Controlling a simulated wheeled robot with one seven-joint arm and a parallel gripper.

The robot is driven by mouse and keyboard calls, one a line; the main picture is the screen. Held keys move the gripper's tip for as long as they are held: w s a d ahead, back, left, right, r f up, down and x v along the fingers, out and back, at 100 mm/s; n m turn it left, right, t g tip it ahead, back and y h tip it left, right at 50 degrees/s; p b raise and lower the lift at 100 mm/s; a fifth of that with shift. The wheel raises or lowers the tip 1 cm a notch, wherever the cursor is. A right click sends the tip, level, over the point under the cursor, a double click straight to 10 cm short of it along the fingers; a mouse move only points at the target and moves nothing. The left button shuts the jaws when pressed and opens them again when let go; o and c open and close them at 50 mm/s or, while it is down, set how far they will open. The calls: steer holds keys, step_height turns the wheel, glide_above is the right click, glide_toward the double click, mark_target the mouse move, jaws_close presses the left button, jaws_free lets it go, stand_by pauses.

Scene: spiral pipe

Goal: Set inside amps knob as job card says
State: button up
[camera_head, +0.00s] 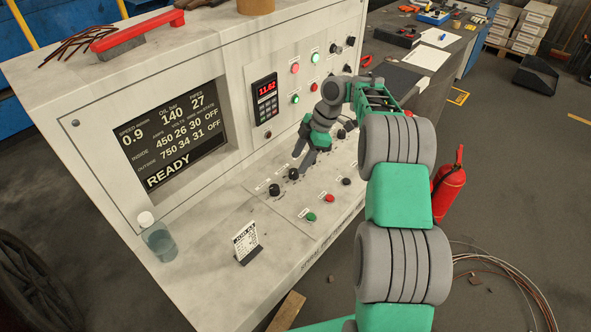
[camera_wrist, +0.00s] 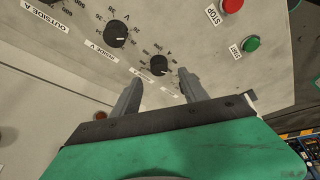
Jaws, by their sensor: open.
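The knob nearest the space between my fingers is a small black knob (camera_wrist: 159,66) with a dial scale. Its label is too small to read for certain. It is likely the left-end black knob (camera_head: 274,190) in the head view. The knob labelled INSIDE V (camera_wrist: 117,36) is beside it. My gripper (camera_wrist: 159,76) is open and empty, its fingertips apart on either side of the small knob in the picture; contact cannot be told. It also shows above the panel in the head view (camera_head: 303,161). The job card (camera_head: 246,243) stands on the ledge; its lines are unreadable.
The screen (camera_head: 172,142) reads READY, INSIDE 450 26 30 OFF, OUTSIDE 750 34 31 OFF. Green START (camera_wrist: 250,44) and red STOP (camera_wrist: 231,5) buttons lie near the knobs. A bottle (camera_head: 157,239) stands left on the ledge. A red display (camera_head: 265,90) is on the upright panel.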

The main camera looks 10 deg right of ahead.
mark_target(293, 171)
steer(key=x, duration=0.4)
steer(key=shift+f, duration=0.25)
steer(key=shift+c, duration=0.4)
jaws_close()
